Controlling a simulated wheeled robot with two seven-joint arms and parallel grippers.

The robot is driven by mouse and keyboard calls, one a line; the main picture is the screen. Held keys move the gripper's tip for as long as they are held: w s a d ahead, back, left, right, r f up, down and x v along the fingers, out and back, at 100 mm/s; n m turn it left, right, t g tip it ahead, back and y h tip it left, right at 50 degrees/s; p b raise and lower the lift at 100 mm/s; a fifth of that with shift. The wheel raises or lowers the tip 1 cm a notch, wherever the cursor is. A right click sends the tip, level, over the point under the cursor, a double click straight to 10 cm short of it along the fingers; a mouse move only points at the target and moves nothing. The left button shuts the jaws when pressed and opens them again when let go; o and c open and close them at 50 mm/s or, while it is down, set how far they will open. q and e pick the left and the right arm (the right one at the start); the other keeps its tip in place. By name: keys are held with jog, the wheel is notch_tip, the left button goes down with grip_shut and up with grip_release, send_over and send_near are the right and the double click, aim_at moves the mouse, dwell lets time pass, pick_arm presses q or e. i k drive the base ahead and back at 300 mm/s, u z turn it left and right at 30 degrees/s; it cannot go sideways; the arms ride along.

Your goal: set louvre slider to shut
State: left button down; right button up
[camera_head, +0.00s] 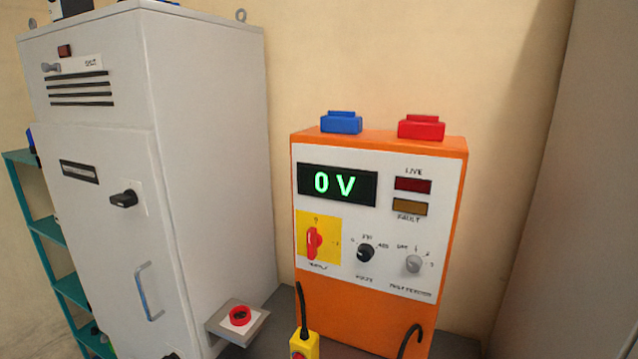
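The louvre (80,92) is a set of dark horizontal slots near the top of the tall grey cabinet's front. Just above it is a white slider strip (78,66). A small grey slider knob (50,67) sits at the strip's left end. Small lettering at the strip's right end looks like "SHUT", but it is hard to read. The knob is apart from that lettering. Neither of my grippers shows in the head view.
A teal shelf (47,232) is at left.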

aim_at(46, 66)
jog(key=u, duration=1.2)
jog(key=k, duration=0.45)
jog(key=u, duration=0.05)
jog(key=i, duration=0.5)
